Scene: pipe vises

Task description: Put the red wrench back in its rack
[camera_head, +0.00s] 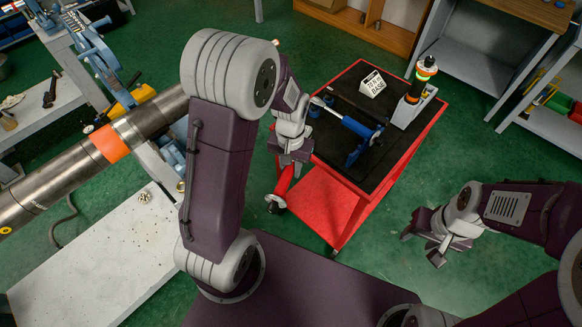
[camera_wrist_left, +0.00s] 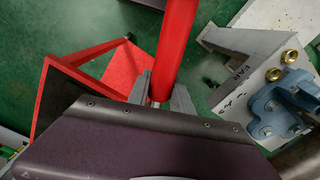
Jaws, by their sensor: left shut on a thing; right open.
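The red wrench (camera_head: 284,181) hangs below my left gripper (camera_head: 288,160), left of the red cart, with a dark and metal end at its bottom. In the left wrist view its red handle (camera_wrist_left: 177,42) runs up from between the fingers of my left gripper (camera_wrist_left: 160,92), which is shut on it. My right gripper (camera_head: 423,246) is open and empty over the green floor, right of the cart. I cannot make out the wrench's rack in these views.
The red cart (camera_head: 337,209) has a dark top carrying a blue tool (camera_head: 358,128), a BASE sign (camera_head: 372,83) and a grey holder (camera_head: 412,112). A thick steel pipe (camera_head: 60,180) and white platform (camera_head: 100,260) are at left. Green floor lies right of the cart.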

